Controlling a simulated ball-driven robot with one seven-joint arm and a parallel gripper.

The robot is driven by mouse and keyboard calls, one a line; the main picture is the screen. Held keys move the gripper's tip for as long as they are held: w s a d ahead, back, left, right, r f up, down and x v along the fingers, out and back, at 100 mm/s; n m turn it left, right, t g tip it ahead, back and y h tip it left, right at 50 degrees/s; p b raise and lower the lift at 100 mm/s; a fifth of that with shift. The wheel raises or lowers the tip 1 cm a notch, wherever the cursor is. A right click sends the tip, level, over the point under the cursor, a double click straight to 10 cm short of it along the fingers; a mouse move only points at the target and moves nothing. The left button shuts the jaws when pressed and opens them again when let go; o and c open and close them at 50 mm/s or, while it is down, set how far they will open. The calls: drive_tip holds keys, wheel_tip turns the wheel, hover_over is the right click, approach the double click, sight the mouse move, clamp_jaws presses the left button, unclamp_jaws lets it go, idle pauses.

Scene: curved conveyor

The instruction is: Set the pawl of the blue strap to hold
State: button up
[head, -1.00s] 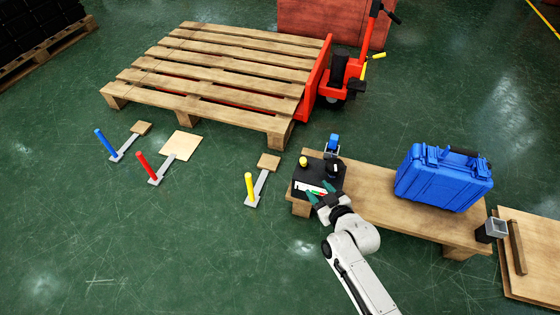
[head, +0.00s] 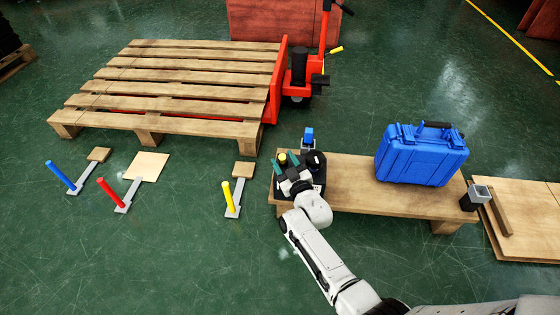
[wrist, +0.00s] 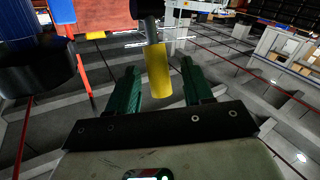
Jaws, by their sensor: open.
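No strap or pawl can be made out for certain. A small blue part (head: 308,134) stands at the back of the bench's left end. A blue part (wrist: 62,10) also shows at the top left of the wrist view. In the wrist view my gripper (wrist: 159,68) is open. A yellow cylinder (wrist: 158,72) below a black piece shows between its fingers; I cannot tell whether they touch it. The yellow top (head: 282,158) shows in the head view too.
A blue case (head: 422,155) stands on the wooden bench (head: 350,185). Blue (head: 60,175), red (head: 110,193) and yellow (head: 227,195) levers stand on the floor at left. Behind are a pallet (head: 180,75) and a red pallet truck (head: 277,80). A dark round part (wrist: 35,65) is left of my fingers.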

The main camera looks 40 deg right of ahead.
sight(285, 161)
drive_tip(key=shift+b+x, duration=0.7)
drive_tip(key=shift+x, duration=0.95)
drive_tip(key=shift+s, duration=0.1)
drive_tip(key=shift+c, duration=0.3)
clamp_jaws()
